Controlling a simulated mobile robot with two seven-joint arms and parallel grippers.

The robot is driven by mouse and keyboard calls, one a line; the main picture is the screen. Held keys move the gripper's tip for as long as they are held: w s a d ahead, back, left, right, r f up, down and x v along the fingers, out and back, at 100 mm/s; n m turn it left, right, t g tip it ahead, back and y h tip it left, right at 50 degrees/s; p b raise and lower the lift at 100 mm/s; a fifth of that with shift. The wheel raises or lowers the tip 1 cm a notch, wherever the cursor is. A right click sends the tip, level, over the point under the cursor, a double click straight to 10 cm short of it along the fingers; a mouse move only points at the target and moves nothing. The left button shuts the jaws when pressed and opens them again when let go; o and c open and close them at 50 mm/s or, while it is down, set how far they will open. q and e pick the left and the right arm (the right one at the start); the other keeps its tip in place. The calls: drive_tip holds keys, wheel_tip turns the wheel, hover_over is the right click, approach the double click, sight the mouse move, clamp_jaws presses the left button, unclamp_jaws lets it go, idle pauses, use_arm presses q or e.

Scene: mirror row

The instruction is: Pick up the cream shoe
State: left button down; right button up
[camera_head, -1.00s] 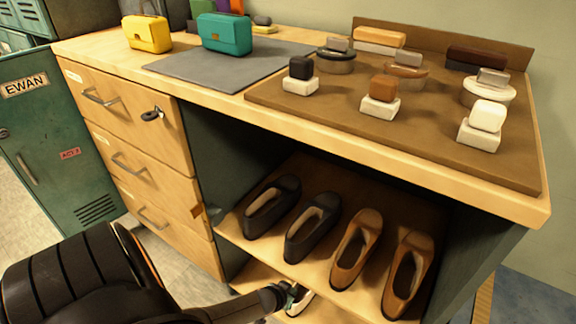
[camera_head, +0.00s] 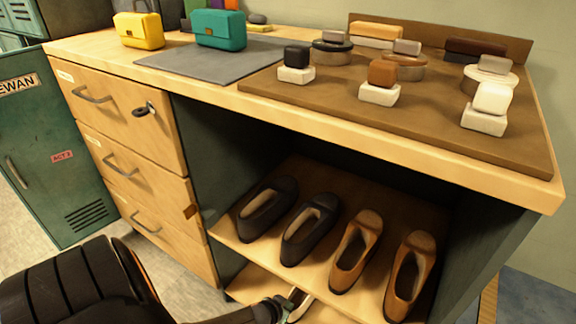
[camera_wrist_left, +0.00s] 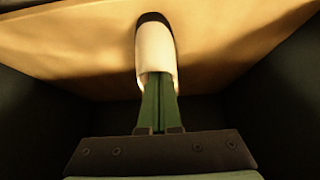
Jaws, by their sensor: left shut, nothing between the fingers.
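The cream shoe (camera_wrist_left: 155,48) lies on the lower wooden shelf, with its near end toward my left gripper in the left wrist view. The left gripper is also low in the head view (camera_head: 292,299), partly cut by the frame. My right gripper is not in view.
Black shoes (camera_head: 309,229) and tan shoes (camera_head: 357,251) stand on the upper shelf (camera_head: 262,262) above the gripper. Drawers (camera_head: 150,223) are left of the opening. The counter (camera_head: 330,120) above holds bags, brushes and tins. Dark side walls flank the lower shelf.

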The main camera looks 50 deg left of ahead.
use_arm(q)
drive_tip(key=s+d+p, duration=0.2)
drive_tip(key=s+p, duration=0.1)
drive_tip(key=s, duration=0.5)
drive_tip(key=shift+s, duration=0.35)
